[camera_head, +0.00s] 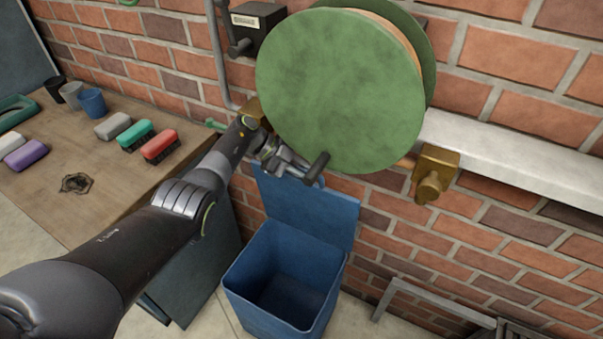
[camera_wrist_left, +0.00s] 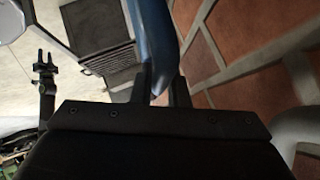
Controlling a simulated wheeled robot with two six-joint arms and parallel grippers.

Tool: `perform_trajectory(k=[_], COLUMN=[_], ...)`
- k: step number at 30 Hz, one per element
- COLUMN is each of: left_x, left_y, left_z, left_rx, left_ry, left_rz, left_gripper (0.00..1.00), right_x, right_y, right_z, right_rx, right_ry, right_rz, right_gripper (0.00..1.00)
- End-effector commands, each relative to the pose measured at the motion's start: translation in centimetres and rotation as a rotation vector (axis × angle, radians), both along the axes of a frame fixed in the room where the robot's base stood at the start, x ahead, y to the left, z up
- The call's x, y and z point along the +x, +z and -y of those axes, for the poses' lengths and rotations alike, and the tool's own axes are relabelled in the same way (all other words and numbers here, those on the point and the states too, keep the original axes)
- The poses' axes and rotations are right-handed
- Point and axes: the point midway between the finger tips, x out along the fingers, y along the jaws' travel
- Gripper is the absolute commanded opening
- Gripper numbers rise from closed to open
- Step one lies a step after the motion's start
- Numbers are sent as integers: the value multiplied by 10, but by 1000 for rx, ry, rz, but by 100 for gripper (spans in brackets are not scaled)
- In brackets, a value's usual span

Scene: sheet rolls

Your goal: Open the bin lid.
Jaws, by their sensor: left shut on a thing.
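The blue bin (camera_head: 284,289) stands on the floor against the brick wall, and its inside is visible from above. Its blue lid (camera_head: 318,218) is raised and stands upright at the bin's back, near the wall. My left gripper (camera_head: 293,166) is at the upper edge of the lid, just below the green disc. In the left wrist view the fingers (camera_wrist_left: 162,91) are shut on the blue lid (camera_wrist_left: 153,40), one on each side. A small dark two-pronged gripper, which looks like my right one (camera_wrist_left: 45,60), shows at the left of that view with its prongs apart.
A large green-sided roll (camera_head: 340,90) hangs on the wall above the lid, close to my left gripper. A brass bracket (camera_head: 433,175) and a pale ledge (camera_head: 520,165) are to its right. A wooden table (camera_head: 110,185) with brushes and cups stands left.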

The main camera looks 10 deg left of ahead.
Motion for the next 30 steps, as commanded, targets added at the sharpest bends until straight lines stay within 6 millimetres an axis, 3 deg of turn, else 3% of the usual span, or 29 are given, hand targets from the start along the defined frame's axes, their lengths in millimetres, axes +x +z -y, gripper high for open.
perform_trajectory(k=[12, 13, 17, 30], left_x=[1, 1, 1, -3], left_y=[0, 0, 0, -1], left_z=[0, 0, 0, -1], left_rx=[1, 1, 0, 0], left_ry=[1, 0, 0, 0], left_rz=[2, 3, 2, 0], left_gripper=[0, 18, 35, 36], right_x=[-2, -2, -2, -3], right_y=[-1, -1, -1, 3], right_z=[0, 0, 0, 2], right_rx=[0, 0, 0, -2], right_ry=[0, 0, 0, -1], right_rz=[-3, -3, -3, -4], right_gripper=[36, 36, 36, 36])
